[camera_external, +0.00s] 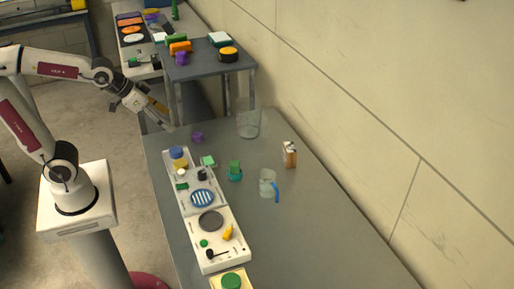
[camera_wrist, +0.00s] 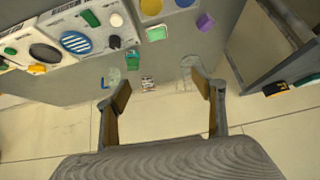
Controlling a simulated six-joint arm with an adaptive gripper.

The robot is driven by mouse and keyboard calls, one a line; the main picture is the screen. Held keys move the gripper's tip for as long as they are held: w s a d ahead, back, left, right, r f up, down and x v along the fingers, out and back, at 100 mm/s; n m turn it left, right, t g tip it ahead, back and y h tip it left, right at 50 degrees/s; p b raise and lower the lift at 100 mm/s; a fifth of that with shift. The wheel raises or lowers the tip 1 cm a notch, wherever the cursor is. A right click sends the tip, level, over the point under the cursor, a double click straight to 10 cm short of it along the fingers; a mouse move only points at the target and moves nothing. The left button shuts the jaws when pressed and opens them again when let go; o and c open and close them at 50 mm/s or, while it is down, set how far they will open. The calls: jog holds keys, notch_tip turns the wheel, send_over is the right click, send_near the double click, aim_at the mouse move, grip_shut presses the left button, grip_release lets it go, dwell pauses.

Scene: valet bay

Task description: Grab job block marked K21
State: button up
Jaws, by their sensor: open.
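No K21 marking is readable on any block in either view. A purple block (camera_external: 197,137) sits on the grey table near its far end; the wrist view shows it at upper right (camera_wrist: 205,22). A green block (camera_external: 235,168) stands on or against a teal piece mid-table; the teal piece also shows in the wrist view (camera_wrist: 133,61). A pale green block (camera_external: 208,161) lies by the white panels. My gripper (camera_external: 168,126) is over the table's far left corner, above the surface. In the wrist view its fingers (camera_wrist: 162,90) are spread, with nothing between them.
White panels (camera_external: 239,256) with coloured discs and small parts line the table's left side. A clear container (camera_external: 248,124), a carton (camera_external: 290,155) and a clear blue-handled jug (camera_external: 268,184) stand to the right. A raised grey shelf (camera_external: 212,69) holds more coloured blocks behind.

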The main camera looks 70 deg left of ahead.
jog(key=w+t, duration=0.1)
jog(key=w, duration=0.9)
jog(key=m+t+h, duration=0.2)
jog(key=t, duration=0.1)
send_near(285, 150)
jog(key=s+a+r, duration=0.3)
jog(key=a+r, duration=0.1)
jog(key=shift+t+h, duration=0.6)
jog(key=shift+t, duration=0.1)
jog(key=w+d+f, duration=0.1)
jog(key=w+f, duration=0.1)
jog(key=w+d+f, duration=0.1)
jog(key=w+f, duration=0.1)
jog(key=f, duration=0.1)
jog(key=w+d+f, duration=0.1)
jog(key=w+f, duration=0.1)
jog(key=shift+w+d+f, duration=0.2)
jog(key=shift+d+f, duration=0.1)
jog(key=shift+w, duration=0.1)
jog(key=shift+x, duration=1.2)
jog(key=shift+w+d, duration=0.1)
jog(key=shift+w, duration=0.05)
jog(key=shift+x, duration=2.45)
jog(key=shift+r, duration=0.1)
jog(key=c, duration=1.2)
